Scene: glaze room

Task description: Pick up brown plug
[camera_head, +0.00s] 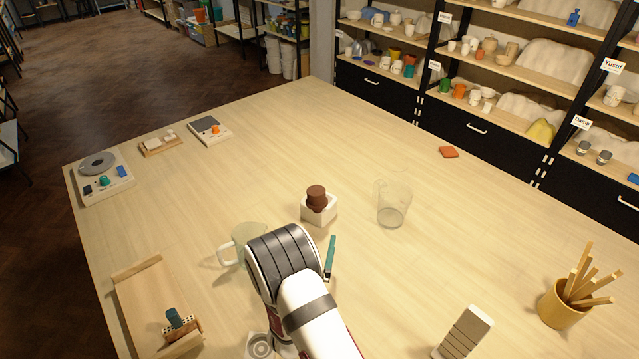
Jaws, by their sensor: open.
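The brown plug (316,196) is a dark brown, rounded piece with a wider top. It sits upright in a small white square block (319,213) near the middle of the table. My arm reaches in from the bottom of the picture, and its banded joint stands in front of and below the block. My gripper cannot be made out; the arm seems to hide it. Nothing visible touches the plug.
A clear glass (392,208) stands right of the block. A pale mug (240,243) is partly behind my arm, with a teal tool (330,257) nearby. A wooden tray (150,290) lies front left, a stick pot (563,305) front right. The table's far middle is clear.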

